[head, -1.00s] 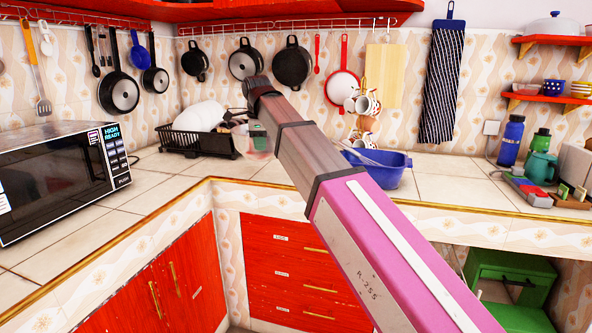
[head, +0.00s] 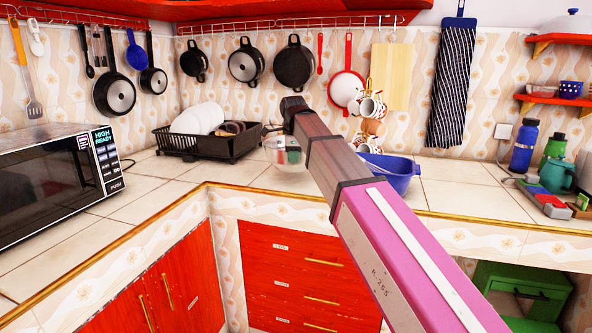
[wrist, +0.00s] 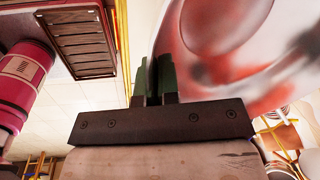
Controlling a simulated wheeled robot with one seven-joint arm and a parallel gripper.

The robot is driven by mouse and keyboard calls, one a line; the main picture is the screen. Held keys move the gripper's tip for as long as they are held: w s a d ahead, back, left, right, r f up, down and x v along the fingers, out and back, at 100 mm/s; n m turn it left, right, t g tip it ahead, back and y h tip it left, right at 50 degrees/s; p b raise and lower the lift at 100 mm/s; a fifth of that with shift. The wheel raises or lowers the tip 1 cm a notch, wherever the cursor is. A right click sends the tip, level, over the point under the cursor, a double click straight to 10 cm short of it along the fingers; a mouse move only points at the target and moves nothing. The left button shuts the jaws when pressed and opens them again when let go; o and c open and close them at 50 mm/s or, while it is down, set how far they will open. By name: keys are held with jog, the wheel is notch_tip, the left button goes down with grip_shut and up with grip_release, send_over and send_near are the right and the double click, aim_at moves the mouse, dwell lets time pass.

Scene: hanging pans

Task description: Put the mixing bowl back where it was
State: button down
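The mixing bowl (head: 282,158) looks pale, glassy and partly see-through with red on it. It is in front of the back wall, between the dish rack and the blue tub, and partly hidden by my arm. In the wrist view the bowl (wrist: 225,45) fills the upper right, large and blurred. My gripper (wrist: 154,70) has its dark green fingers close together at the bowl's edge, with the wall seemingly pinched between them. In the head view my gripper (head: 293,146) shows only as a small green patch. I cannot tell whether the bowl touches the counter.
A black dish rack (head: 215,149) with white plates stands left of the bowl, and a blue tub (head: 398,180) stands right. A mug tree (head: 370,118) is behind the tub. Pans (head: 294,62) hang on the wall. The tiled counter (head: 150,190) is clear in front of the rack.

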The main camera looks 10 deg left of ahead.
jog(key=shift+w+d+f, duration=0.35)
jog(key=shift+d+f, duration=0.05)
jog(key=shift+f, duration=2.1)
jog(key=c, duration=1.4)
grip_release()
jog(key=shift+o, duration=0.2)
notch_tip(320, 180, up, 12)
jog(key=s, duration=0.2)
jog(key=shift+d, duration=0.25)
